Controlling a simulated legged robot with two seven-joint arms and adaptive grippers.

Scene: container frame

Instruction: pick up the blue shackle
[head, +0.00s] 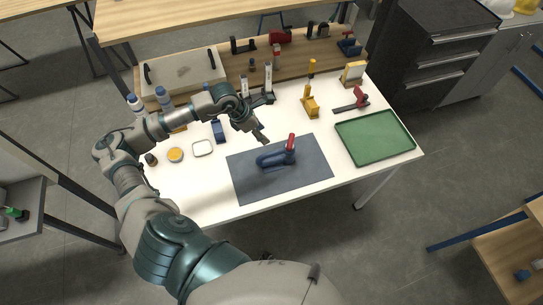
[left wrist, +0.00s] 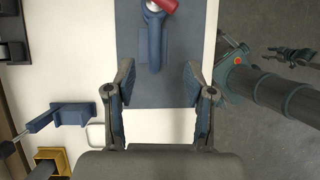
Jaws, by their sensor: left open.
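The blue shackle (head: 272,159), with a red pin (head: 291,142) at its right end, rests on the dark grey mat (head: 242,182) at the table's front. It also shows at the top of the left wrist view (left wrist: 154,48), where the red part is cut by the edge. My left gripper (head: 262,138) is above the mat's back left edge, beside the shackle and not touching it. In the left wrist view its two fingers (left wrist: 158,92) are spread and empty, with the shackle beyond them. A dark gripper-like part, likely my right gripper (left wrist: 296,55), is far right there; its jaws are unclear.
A green tray (head: 373,153) lies right of the mat. A yellow tool (head: 310,101) and a red-and-black clamp (head: 354,101) stand behind it. Left are a blue block (head: 218,131), a yellow round item (head: 175,155) and bottles. A wooden shelf with parts runs along the back.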

